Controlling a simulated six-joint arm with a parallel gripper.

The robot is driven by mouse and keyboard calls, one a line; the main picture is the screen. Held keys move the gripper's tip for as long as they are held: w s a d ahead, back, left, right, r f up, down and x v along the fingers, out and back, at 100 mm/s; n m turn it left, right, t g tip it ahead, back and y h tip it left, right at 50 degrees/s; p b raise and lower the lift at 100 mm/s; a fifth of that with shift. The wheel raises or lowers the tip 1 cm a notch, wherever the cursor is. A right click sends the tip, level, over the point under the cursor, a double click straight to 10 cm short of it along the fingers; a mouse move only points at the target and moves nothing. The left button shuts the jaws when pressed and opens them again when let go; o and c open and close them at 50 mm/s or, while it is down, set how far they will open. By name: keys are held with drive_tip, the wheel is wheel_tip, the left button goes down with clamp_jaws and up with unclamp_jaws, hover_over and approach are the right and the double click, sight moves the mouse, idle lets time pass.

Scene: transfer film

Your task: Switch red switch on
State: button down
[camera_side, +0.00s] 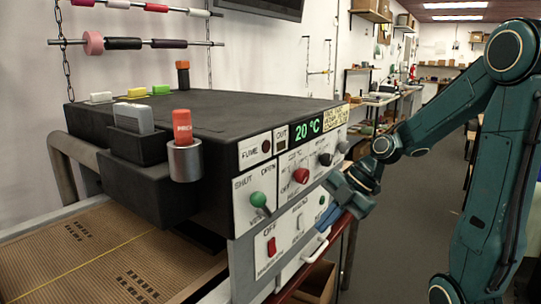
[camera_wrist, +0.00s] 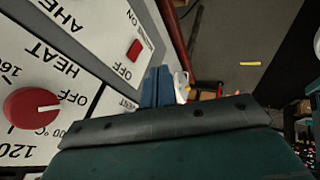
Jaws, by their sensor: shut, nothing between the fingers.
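A red switch (camera_side: 271,246) sits low on the left of the white front panel (camera_side: 241,220), with OFF printed above it. In the wrist view, a red switch (camera_wrist: 134,50) lies between the labels OFF and ON. I cannot tell for sure that it is the same one, nor which way it is tipped. My gripper (camera_side: 328,217) is shut and empty, with blue fingers close to the panel's right part, right of the red switch. In the wrist view, the fingers (camera_wrist: 157,88) are a little below and right of the red switch, apart from it.
A red heat knob (camera_side: 301,175) and a green lever (camera_side: 260,201) stick out from the panel. A white handle (camera_side: 315,250) is low on the front. The knob also shows in the wrist view (camera_wrist: 32,107). Floor space is open right of the machine.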

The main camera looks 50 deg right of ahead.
sight(273, 248)
drive_tip(key=shift+f, duration=0.1)
drive_tip(key=w+a+f, duration=0.3)
drive_tip(key=w+f, duration=0.5)
drive_tip(key=shift+w+a+f, duration=0.2)
drive_tip(key=shift+a+f, duration=0.05)
drive_tip(key=shift+a, duration=0.05)
idle(0.5)
drive_tip(key=shift+w+f, duration=0.15)
drive_tip(key=shift+w, duration=0.1)
drive_tip(key=shift+r, duration=0.25)
